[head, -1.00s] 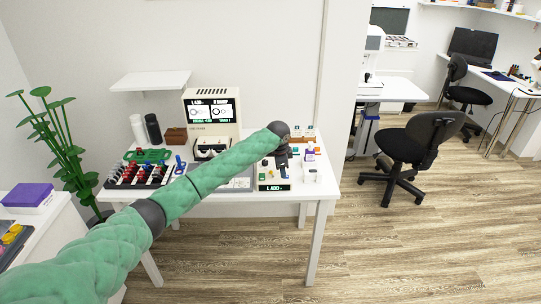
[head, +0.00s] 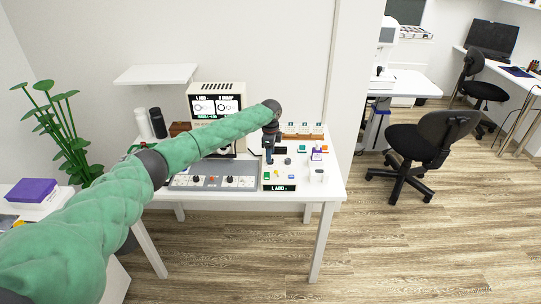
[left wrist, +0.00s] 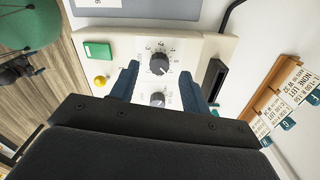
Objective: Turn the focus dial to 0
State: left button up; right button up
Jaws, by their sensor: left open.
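A cream control box (head: 291,176) stands at the right of the white table, with a lit display on its front edge. In the left wrist view its face (left wrist: 118,45) carries a large dark dial (left wrist: 160,63) with a ring of numbers and a smaller dark dial (left wrist: 157,99) beside it. I cannot read which is the focus dial or its setting. My left gripper (head: 269,158) points down over the box. In the left wrist view its open jaws (left wrist: 158,72) appear on either side of the large dial; contact cannot be told. My right gripper is not in view.
The box also has a green button (left wrist: 97,50) and a yellow knob (left wrist: 100,81). A grey panel with knobs (head: 212,183) lies to its left. A twin-screen unit (head: 216,90) and a rack of labelled cards (head: 302,130) stand behind.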

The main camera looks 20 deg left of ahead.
pick_arm(q)
jog(key=shift+f+p, duration=0.3)
jog(key=shift+f, duration=1.05)
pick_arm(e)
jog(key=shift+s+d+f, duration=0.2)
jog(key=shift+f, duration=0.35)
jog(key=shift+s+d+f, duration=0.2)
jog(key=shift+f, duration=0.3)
pick_arm(q)
jog(key=c, duration=1)
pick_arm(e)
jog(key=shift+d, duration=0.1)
